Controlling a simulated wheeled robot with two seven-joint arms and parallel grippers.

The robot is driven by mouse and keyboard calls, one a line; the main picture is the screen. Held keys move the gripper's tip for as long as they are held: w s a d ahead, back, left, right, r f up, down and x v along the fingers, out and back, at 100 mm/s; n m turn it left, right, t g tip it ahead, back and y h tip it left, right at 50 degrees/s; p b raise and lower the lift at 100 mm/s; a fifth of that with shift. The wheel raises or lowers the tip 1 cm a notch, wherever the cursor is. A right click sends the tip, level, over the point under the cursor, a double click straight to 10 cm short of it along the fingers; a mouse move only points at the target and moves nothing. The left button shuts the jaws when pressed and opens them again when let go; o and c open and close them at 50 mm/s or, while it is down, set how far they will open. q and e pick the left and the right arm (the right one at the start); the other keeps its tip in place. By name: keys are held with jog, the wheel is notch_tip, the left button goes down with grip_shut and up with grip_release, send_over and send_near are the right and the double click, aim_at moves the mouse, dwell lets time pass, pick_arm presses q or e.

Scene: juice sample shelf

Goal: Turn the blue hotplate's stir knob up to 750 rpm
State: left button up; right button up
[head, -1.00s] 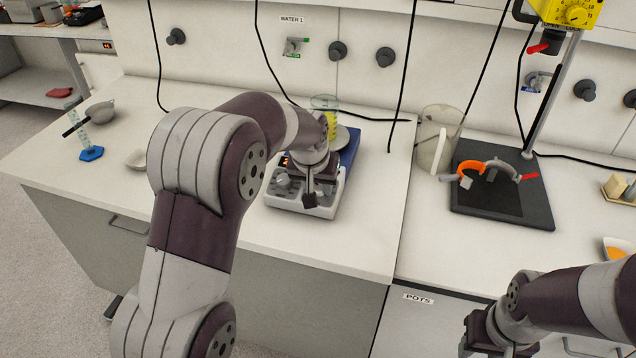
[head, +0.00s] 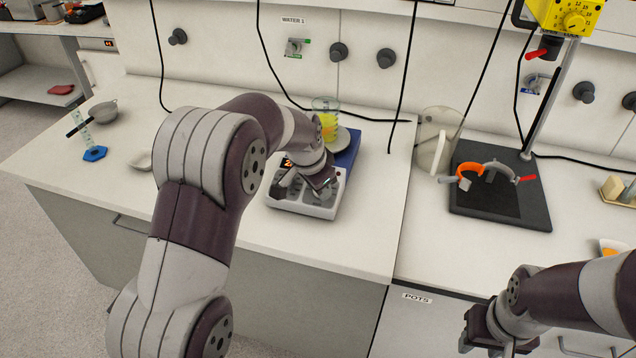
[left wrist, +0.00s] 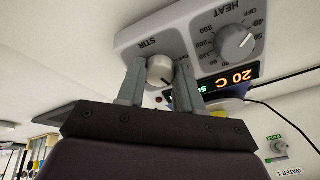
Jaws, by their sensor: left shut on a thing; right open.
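The blue hotplate (head: 347,153) stands on the left bench with its pale control panel (head: 305,206) facing the front. In the left wrist view the stir knob (left wrist: 160,71), round and silvery, sits under the STIR label. My left gripper (left wrist: 159,76) has one finger on each side of this knob and is shut on it. In the head view the left gripper (head: 325,186) covers part of the panel. A lit display (left wrist: 230,78) reads 20 C in orange; its green figures are partly hidden by a finger. My right gripper (head: 482,335) is open and empty at the lower right.
The heat knob (left wrist: 234,43) is beside the stir knob. A beaker of yellow liquid (head: 327,120) stands on the hotplate. A clear jug (head: 434,140) and a dark stand base (head: 510,210) are to the right. The bench left of the hotplate is mostly clear.

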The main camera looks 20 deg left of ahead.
pick_arm(q)
jog(key=shift+m, duration=1.9)
jog(key=o, duration=1)
jog(key=shift+w, duration=0.1)
jog(key=shift+o, duration=0.2)
jog(key=v, duration=1.2)
jog(key=shift+r+b, duration=0.35)
jog(key=shift+a, duration=0.15)
